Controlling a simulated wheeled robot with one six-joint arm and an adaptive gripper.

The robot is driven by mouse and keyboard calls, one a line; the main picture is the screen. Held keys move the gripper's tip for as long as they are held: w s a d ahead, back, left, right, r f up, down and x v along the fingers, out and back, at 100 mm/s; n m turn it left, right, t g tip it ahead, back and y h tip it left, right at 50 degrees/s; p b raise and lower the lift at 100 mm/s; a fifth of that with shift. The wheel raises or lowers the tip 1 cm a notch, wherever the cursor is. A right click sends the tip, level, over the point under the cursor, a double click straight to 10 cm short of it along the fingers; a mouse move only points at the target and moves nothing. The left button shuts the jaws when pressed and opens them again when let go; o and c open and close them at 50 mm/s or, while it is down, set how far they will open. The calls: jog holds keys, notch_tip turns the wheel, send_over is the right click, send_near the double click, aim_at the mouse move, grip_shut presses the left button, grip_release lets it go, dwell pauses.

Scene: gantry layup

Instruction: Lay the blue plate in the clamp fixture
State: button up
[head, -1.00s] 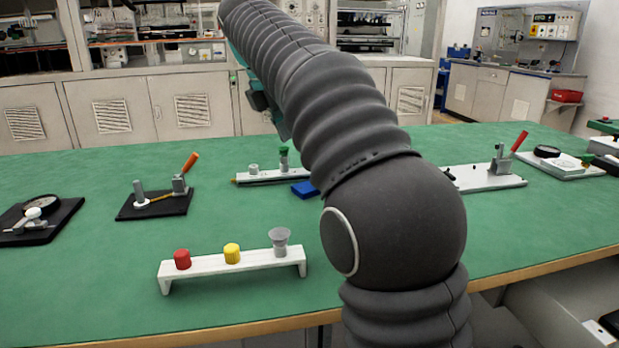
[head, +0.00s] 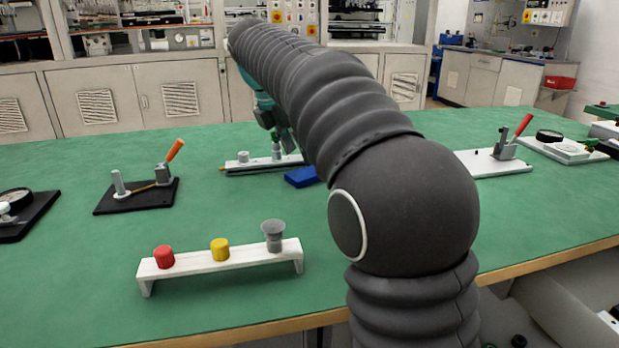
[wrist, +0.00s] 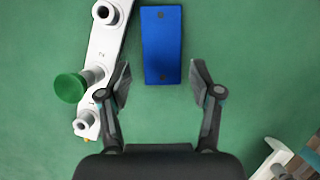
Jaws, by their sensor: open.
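The blue plate (head: 302,177) lies flat on the green table near mid-table, partly hidden by my arm. In the head view my gripper (head: 284,140) is above the table beyond the plate, mostly hidden. Two toggle clamps show: an orange-handled one on a black base (head: 135,198), and a red-handled one on a white base (head: 485,164). I cannot tell which is the clamp fixture.
A white bar with posts (wrist: 103,42) lies close left of the plate, with a green knob (wrist: 70,88). A white rack (head: 222,262) with red, yellow and grey pieces stands in front.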

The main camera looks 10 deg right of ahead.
aim_at(306, 172)
jog(key=b+x, duration=0.1)
jog(key=x, duration=0.4)
jog(key=shift+s, duration=0.15)
jog(key=shift+r, duration=0.1)
jog(key=c, duration=1.1)
jog(key=shift+r, duration=0.1)
jog(key=shift+r, duration=0.55)
notch_tip(306, 172, up, 3)
jog(key=shift+f+p, duration=0.15)
jog(key=shift+p, duration=0.45)
jog(key=s+d+r, duration=0.1)
jog(key=d+r, duration=0.1)
jog(key=d, duration=0.1)
jog(key=s+d+r, duration=0.2)
jog(key=d, duration=0.2)
jog(key=s+d+r+p, duration=0.1)
jog(key=d+r, duration=0.2)
jog(key=shift+s+d, duration=0.35)
jog(key=shift+s, duration=0.05)
